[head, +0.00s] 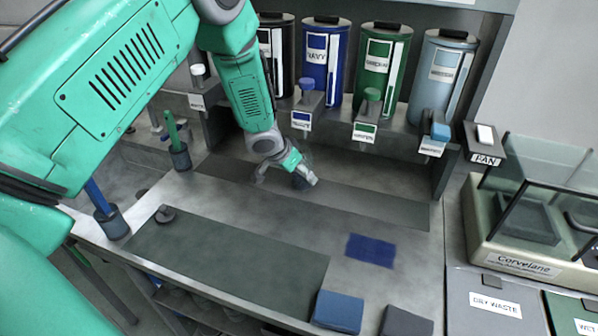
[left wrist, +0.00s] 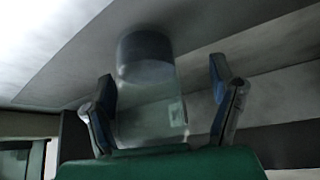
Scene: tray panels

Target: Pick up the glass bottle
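The clear glass bottle (left wrist: 150,105) shows in the left wrist view, with a dark grey band at one end and a pale label patch on its side. It stands between the two fingers of my left gripper (left wrist: 165,100), which are spread apart. The left finger is close to the glass; a clear gap shows on the right. In the head view my left gripper (head: 287,180) is low over the back dark strip, and the bottle is faint and mostly hidden there. My right gripper is not in view.
Black, navy, green and light blue canisters (head: 325,60) stand on the back shelf. A blue cloth-like patch (head: 370,250) and a dark mat (head: 225,262) lie in front. A glass-sided scale (head: 520,265) stands at right. Pen cups (head: 112,223) stand at left.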

